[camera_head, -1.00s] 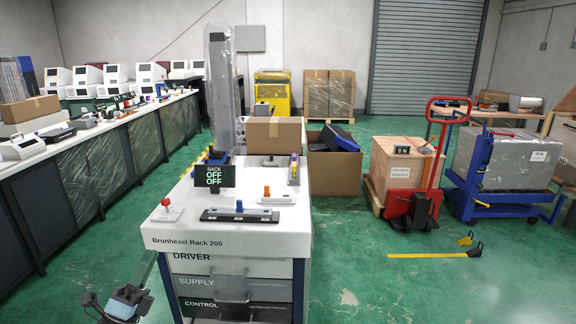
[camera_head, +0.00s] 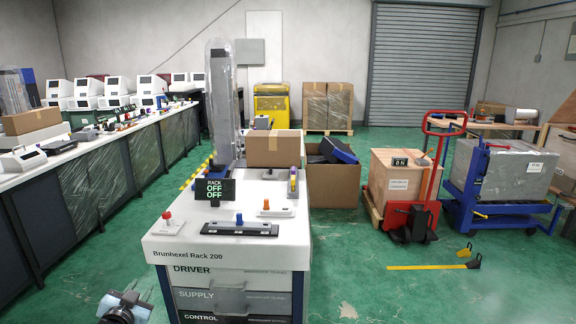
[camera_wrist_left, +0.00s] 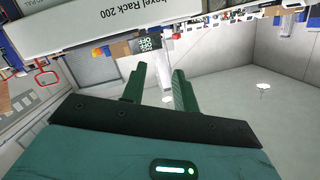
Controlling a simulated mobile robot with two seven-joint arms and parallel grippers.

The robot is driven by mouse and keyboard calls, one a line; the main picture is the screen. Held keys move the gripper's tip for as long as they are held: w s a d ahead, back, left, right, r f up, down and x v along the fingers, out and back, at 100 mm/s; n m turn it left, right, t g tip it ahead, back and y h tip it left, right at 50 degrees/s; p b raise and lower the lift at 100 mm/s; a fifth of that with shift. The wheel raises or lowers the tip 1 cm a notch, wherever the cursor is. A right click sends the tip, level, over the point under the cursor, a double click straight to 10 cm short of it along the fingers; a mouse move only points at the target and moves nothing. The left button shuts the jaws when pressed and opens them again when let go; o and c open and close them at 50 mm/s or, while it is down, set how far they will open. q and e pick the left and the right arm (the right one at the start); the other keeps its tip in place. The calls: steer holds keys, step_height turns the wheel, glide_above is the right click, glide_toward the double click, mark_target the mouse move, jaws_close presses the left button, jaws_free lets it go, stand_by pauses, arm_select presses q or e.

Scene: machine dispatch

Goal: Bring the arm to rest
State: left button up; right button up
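My left arm (camera_head: 124,307) shows at the bottom left of the head view, low in front of the rack's left front corner and apart from it. In the left wrist view my left gripper (camera_wrist_left: 158,72) has its two dark green fingers apart, with nothing between them. The fingertips in the head view are not clear. My right gripper is in neither view.
The Brunhexel Rack 200 (camera_head: 230,253) stands close in front. Its display (camera_head: 214,189) reads RACK OFF OFF. A cardboard box (camera_head: 275,148) sits on it. A long bench (camera_head: 90,168) runs along the left.

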arm_select(q)
steer(key=s+d+f+g+h, duration=0.1)
steer(key=s+d+f, duration=0.2)
steer(key=s+f, duration=0.35)
steer(key=s+d+f+g, duration=0.2)
steer(key=s+d+f, duration=0.25)
steer(key=s, duration=0.25)
steer(key=s+d+f+g+h, duration=0.1)
steer(key=s+d+f, duration=0.1)
steer(key=s+f, duration=0.45)
steer(key=s+d+f+g, duration=0.1)
steer(key=s+d, duration=0.2)
steer(key=s, duration=0.5)
steer(key=s+d+f+n+g+h, duration=0.1)
steer(key=s+d, duration=0.2)
steer(key=s, duration=0.6)
steer(key=s+d+f+n+g, duration=0.1)
steer(key=s+d+f, duration=0.1)
steer(key=s, duration=0.7)
steer(key=shift+d, duration=0.4)
